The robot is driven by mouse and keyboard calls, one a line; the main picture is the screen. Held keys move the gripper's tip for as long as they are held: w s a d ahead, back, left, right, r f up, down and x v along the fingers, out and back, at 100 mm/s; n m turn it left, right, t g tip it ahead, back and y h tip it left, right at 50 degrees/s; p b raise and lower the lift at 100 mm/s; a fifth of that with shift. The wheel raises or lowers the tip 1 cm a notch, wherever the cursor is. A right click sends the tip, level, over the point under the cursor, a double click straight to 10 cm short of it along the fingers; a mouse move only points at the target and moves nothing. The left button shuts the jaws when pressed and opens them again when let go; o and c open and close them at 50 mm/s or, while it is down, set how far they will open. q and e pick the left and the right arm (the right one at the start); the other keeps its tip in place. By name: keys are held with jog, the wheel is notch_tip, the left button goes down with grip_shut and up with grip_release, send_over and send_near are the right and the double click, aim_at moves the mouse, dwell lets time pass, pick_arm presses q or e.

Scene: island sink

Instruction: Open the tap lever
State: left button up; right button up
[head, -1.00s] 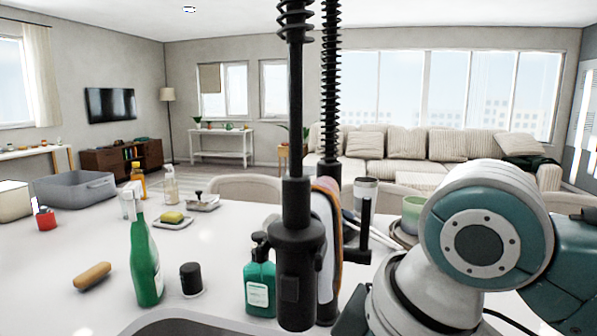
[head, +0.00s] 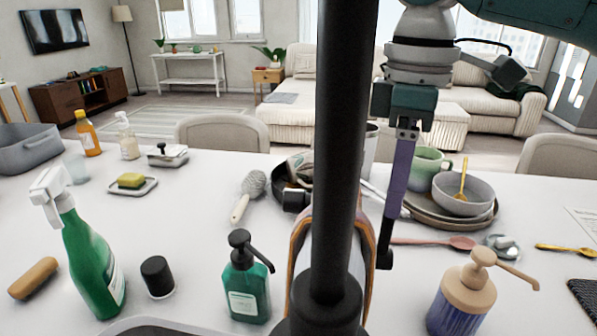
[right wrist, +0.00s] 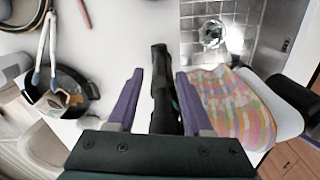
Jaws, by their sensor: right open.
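The black tap column (head: 342,150) stands upright in the middle of the head view. Its thin black lever (head: 386,243) shows to the right of the column, by the purple fingertips. My right gripper (head: 396,208) reaches down from above at the lever. In the right wrist view its two purple fingers (right wrist: 159,74) are apart, with the black lever (right wrist: 162,105) upright between them. I see a gap beside each finger, so the jaws do not look closed on it. The lower tap is partly hidden by the frame edge. My left gripper is not in view.
A cloth (right wrist: 235,108) hangs close beside the lever. A green soap pump (head: 246,285) stands left of the tap and a tan-topped dispenser (head: 468,290) right. Stacked dishes (head: 450,215) sit behind. The sink drain (right wrist: 212,34) shows in the wrist view.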

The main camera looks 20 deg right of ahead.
send_over(382, 250)
jog(key=shift+w+d+f, duration=0.15)
jog(key=shift+f, duration=0.9)
jog(key=shift+w+d+f, duration=0.15)
jog(key=shift+f, duration=0.85)
grip_shut()
